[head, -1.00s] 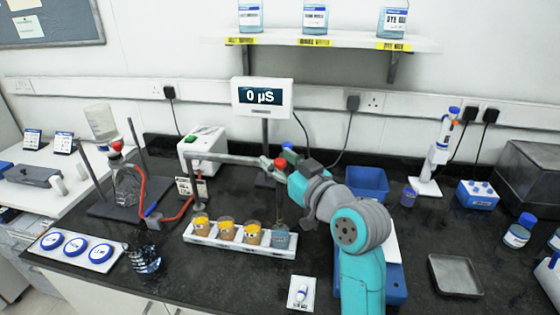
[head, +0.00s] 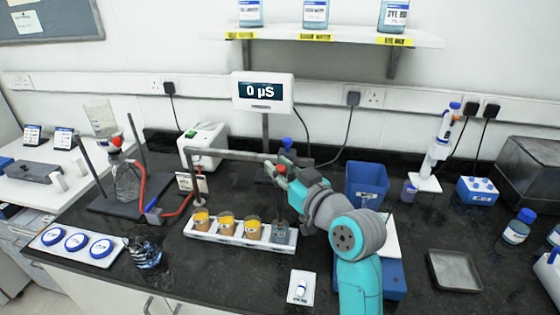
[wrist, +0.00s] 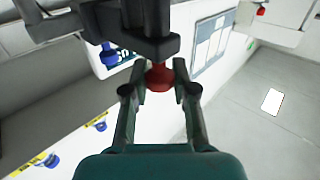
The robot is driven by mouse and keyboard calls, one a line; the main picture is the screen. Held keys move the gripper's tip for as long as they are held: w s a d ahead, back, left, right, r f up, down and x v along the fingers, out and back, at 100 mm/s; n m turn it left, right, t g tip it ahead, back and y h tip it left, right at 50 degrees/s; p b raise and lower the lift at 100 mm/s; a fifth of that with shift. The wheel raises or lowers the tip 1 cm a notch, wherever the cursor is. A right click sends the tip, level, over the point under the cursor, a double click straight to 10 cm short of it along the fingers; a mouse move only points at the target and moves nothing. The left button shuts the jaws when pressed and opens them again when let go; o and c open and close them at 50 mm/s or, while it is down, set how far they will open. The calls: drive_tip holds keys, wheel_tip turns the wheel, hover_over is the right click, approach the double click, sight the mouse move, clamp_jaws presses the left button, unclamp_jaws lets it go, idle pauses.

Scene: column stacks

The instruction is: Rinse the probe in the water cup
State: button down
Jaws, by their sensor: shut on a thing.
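The knob (wrist: 159,77) sits between the two fingers in the wrist view.
Several cups of orange-brown liquid (head: 227,226) stand left of the water cup in the rack. A grey horizontal bar (head: 228,154) runs just behind the gripper. The conductivity display (head: 262,91) reads 0 µS. A blue bin (head: 366,183) stands at right.

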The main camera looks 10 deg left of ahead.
drive_tip(key=c, duration=0.9)
unclamp_jaws()
drive_tip(key=shift+c, duration=0.2)
drive_tip(key=v, duration=1.2)
